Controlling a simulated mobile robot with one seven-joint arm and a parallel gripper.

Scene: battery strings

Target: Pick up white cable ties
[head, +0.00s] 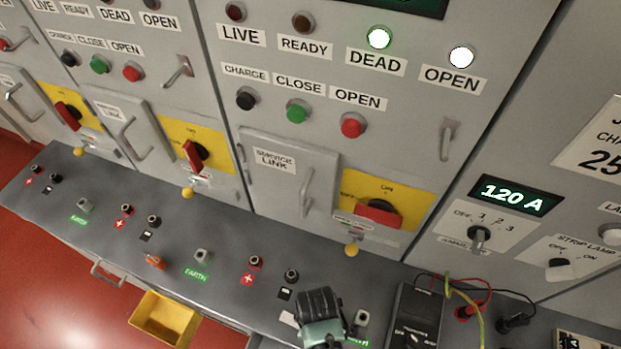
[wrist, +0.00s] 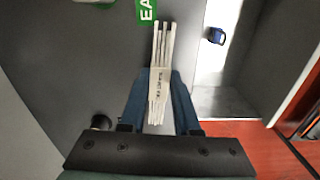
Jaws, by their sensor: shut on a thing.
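The white cable ties (wrist: 162,60) are a thin bundle of strips with a wrapped band carrying small print. In the wrist view they stand between the two fingers of my gripper (wrist: 160,100), which is shut on them. The strips extend past the fingertips over the grey bench top. In the head view my gripper (head: 322,325) is at the bottom centre, over the front of the bench, and its dark body hides its fingers. A small white piece (head: 290,319) shows just left of it; I cannot tell if it is the ties.
The grey bench (head: 225,285) carries terminals and green EARTH labels. A black meter (head: 418,318) with red, black and yellow-green leads is close on the right. Panels with switches rise behind. A yellow bin (head: 165,318) is at lower left. An open drawer (wrist: 215,80) holds a blue item.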

